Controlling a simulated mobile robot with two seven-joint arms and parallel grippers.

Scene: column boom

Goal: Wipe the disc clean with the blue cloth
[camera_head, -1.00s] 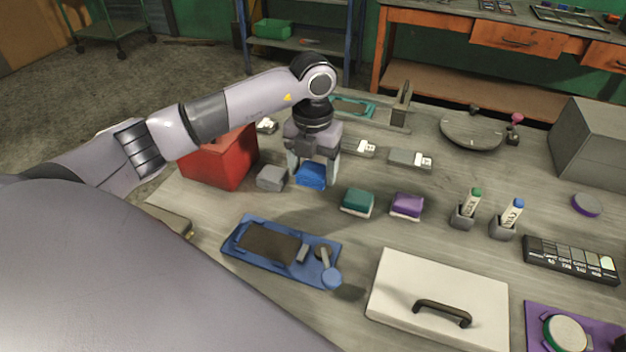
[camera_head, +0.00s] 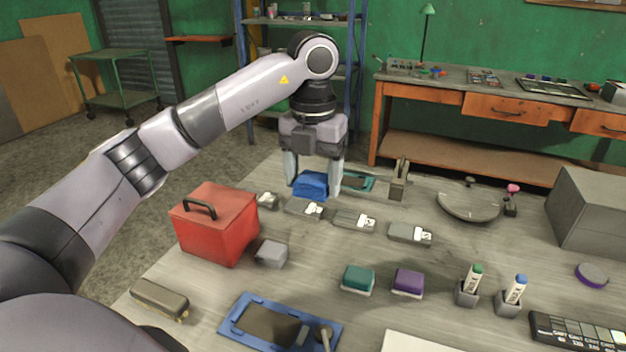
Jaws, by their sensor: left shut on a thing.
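My left gripper (camera_head: 313,190) points down with its fingers on either side of the folded blue cloth (camera_head: 311,183), shut on it. The cloth is above the far left part of the bench; its height is hard to judge. A shallow round grey disc (camera_head: 468,206) lies at the back right, away from the gripper, with a pink-topped knob (camera_head: 512,189) beside it. A smaller purple-rimmed disc (camera_head: 592,274) lies farther right. I cannot tell which disc the task means. My right gripper is not in view.
A red box (camera_head: 215,228) stands left of the gripper. Several grey labelled blocks (camera_head: 354,220) lie in front of it. Green (camera_head: 358,280) and purple (camera_head: 408,283) pads and two marker holders (camera_head: 467,292) stand nearer. A grey box (camera_head: 590,212) is at right.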

